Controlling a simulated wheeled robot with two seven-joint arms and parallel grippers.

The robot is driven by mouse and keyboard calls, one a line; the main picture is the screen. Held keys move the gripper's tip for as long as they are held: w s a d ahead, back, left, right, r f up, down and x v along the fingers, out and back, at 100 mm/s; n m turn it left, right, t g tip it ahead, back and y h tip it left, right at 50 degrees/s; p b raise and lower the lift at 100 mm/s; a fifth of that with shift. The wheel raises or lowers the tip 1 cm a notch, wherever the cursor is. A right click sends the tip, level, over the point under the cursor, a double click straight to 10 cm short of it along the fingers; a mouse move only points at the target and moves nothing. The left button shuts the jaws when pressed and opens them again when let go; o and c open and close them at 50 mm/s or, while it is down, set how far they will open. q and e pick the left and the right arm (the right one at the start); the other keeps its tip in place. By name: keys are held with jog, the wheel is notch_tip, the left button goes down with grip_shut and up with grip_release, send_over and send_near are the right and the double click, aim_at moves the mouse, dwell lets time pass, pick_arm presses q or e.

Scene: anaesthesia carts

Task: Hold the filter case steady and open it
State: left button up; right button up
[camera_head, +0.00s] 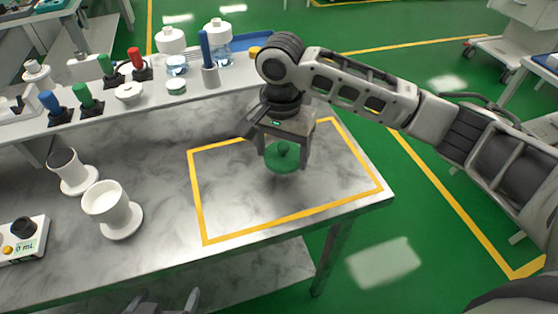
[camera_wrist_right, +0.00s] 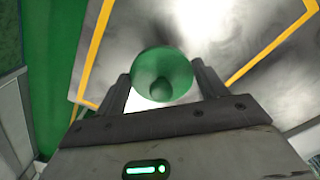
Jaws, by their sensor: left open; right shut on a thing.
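The filter case (camera_head: 283,157) is a round piece with a green domed top, a small green knob and a pale lower rim. It is inside the yellow outline on the table, and I cannot tell whether it touches the surface. My right gripper (camera_head: 283,162) points down from above and is shut on it, one finger on each side. The right wrist view shows the green top (camera_wrist_right: 162,73) between both fingers. My left gripper (camera_head: 163,303) is open and empty at the bottom edge, mostly cut off, well away from the case.
The marble-patterned table (camera_head: 250,215) is clear around the case inside the yellow outline. Two white cups (camera_head: 113,209) stand on the left, with a white meter box (camera_head: 22,240) at the far left. A raised back shelf (camera_head: 140,108) holds bottles, a blue stick holder and coloured-handled items.

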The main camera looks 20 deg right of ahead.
aim_at(279, 160)
jog(key=shift+w+f, duration=0.6)
jog(key=shift+f, duration=0.05)
jog(key=shift+w+f, duration=0.15)
jog(key=shift+f, duration=0.8)
jog(key=shift+w+f, duration=0.1)
jog(key=shift+f, duration=0.8)
jog(key=shift+f, duration=0.1)
jog(key=o, duration=1.1)
jog(key=shift+r, duration=0.35)
notch_tip(279, 160, up, 12)
jog(key=shift+w+a+f, duration=0.1)
jog(key=shift+f, duration=0.1)
